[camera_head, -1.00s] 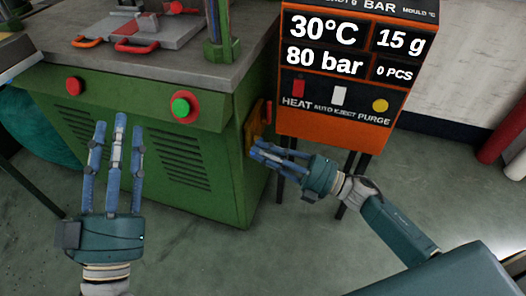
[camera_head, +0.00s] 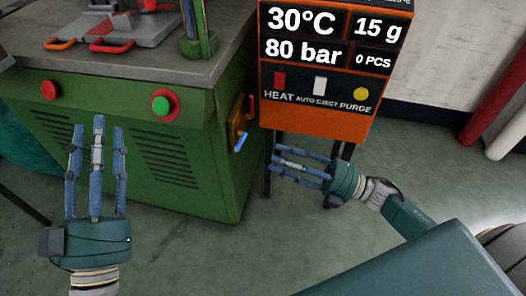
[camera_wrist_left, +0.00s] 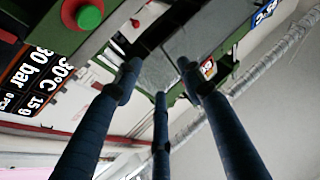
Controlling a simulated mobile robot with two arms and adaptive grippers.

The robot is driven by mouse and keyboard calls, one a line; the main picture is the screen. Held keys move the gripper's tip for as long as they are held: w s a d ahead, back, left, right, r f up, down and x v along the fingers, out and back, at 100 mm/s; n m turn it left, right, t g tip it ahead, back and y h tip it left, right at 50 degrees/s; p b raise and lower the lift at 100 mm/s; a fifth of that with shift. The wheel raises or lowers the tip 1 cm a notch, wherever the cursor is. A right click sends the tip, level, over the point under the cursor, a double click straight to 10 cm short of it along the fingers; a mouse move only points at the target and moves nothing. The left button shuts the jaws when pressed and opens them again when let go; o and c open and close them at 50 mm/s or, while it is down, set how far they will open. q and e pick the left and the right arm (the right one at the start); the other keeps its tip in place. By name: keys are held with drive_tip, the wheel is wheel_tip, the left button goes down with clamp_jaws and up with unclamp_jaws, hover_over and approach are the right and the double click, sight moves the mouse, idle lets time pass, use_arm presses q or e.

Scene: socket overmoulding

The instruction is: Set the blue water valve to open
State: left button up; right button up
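The blue water valve handle (camera_head: 240,142) shows on the right side of the green machine, low on a yellow-orange plate (camera_head: 235,125). It juts out at a slant; I cannot tell its setting. A red-orange handle (camera_head: 252,105) sits above it on the same plate. My right gripper (camera_head: 277,161) is open and empty, to the right of and a little below the blue handle, apart from it. My left gripper (camera_head: 97,128) is open and empty in front of the green machine. Its fingers (camera_wrist_left: 160,95) are spread in the left wrist view.
The green machine (camera_head: 190,180) carries a red button (camera_head: 51,90) and a green button (camera_head: 160,104) on its front. An orange control box (camera_head: 310,125) on dark legs stands just right of the valve plate. Free floor (camera_head: 180,250) lies in front.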

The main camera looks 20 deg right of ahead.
drive_tip(key=v, duration=0.2)
drive_tip(key=shift+s+d, duration=0.15)
drive_tip(key=shift+d, duration=0.1)
idle(0.3)
